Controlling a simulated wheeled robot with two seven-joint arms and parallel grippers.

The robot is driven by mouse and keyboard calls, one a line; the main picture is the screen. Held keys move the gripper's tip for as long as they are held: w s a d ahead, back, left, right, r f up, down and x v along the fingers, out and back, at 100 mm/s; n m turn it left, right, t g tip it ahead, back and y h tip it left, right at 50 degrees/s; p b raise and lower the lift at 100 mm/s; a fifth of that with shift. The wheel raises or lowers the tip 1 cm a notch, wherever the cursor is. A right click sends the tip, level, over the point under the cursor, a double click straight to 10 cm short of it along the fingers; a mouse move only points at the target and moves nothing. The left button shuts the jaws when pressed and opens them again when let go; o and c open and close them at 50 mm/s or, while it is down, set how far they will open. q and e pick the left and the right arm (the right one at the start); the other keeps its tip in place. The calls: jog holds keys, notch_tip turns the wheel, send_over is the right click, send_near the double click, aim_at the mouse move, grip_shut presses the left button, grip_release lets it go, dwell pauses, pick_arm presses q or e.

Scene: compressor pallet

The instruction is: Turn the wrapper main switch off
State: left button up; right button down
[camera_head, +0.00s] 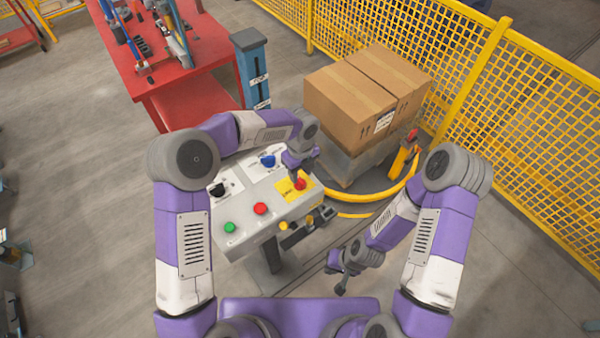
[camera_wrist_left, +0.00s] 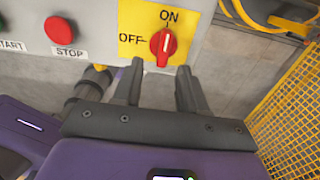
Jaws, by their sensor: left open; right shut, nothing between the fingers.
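The main switch is a red knob (camera_wrist_left: 163,43) on a yellow plate marked ON above and OFF to the left. Its white mark points roughly up towards ON. In the head view the knob (camera_head: 300,184) is at the right end of the grey control panel (camera_head: 238,205). My left gripper (camera_head: 297,169) is just above the switch, partly covering its plate. In the left wrist view its fingers (camera_wrist_left: 160,70) are open, with the knob just beyond the gap between the tips. My right gripper (camera_head: 339,282) is shut and empty, low in front of the panel.
Green (camera_head: 230,227) and red (camera_head: 261,209) buttons and a blue knob (camera_head: 268,160) share the panel. A cardboard box (camera_head: 345,105) stands behind, near a yellow mesh fence (camera_head: 510,105). A red workbench (camera_head: 165,75) is at back left.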

aim_at(300, 179)
pick_arm(q)
jog(key=f, duration=0.2)
jog(key=w+f, duration=0.1)
jog(key=f, duration=0.1)
jog(key=shift+w+f, duration=0.1)
jog(key=shift+f, duration=0.2)
jog(key=shift+s, duration=0.35)
jog(key=shift+w, duration=0.2)
jog(key=shift+c, duration=0.7)
grip_shut()
